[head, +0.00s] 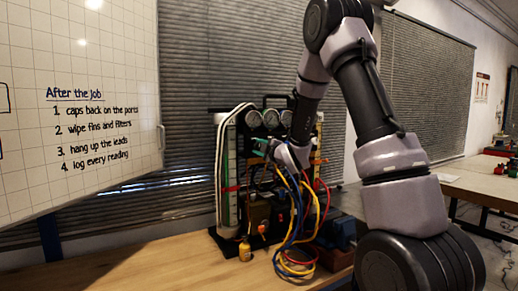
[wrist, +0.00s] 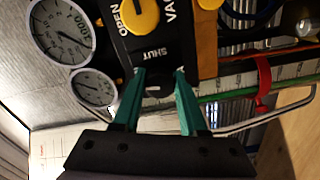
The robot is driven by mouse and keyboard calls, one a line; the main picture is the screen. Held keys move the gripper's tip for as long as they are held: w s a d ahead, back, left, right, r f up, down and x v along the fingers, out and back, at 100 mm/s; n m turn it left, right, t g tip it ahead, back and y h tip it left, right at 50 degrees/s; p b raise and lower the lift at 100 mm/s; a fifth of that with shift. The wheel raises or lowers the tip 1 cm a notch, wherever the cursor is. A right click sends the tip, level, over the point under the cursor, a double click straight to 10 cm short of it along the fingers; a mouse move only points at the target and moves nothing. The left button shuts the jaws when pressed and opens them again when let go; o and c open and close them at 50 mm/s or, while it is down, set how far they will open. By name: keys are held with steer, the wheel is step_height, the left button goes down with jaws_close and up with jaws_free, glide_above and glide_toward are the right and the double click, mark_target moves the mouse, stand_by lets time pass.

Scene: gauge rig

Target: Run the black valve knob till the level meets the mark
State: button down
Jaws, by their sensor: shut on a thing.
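The black valve knob (wrist: 158,90) sits between the teal fingertips of my gripper (wrist: 160,82) in the wrist view, below the word SHUT on a black valve block (wrist: 150,40). My gripper is shut on the knob, and the fingers hide its sides. In the head view my gripper (head: 264,147) is at the rig, and the knob is hidden there. A red band (wrist: 263,80) crosses a scaled sight tube in the wrist view. The red band also shows in the head view (head: 231,188). I cannot tell the liquid level surely.
A yellow knob (wrist: 141,14) marked OPEN is on the same block. Two round dials (wrist: 62,32) stand to its left. Blue, yellow and red hoses (head: 296,220) hang before the rig. A small yellow bottle (head: 245,250) stands on the wooden bench (head: 150,265), whose left part is clear.

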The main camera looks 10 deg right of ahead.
steer(key=shift+n, duration=0.9)
steer(key=shift+f, duration=0.1)
steer(key=shift+c, duration=2.2)
jaws_free()
steer(key=shift+s, duration=0.1)
steer(key=v, duration=1)
steer(key=shift+s+d, duration=0.15)
steer(key=shift+s, duration=0.2)
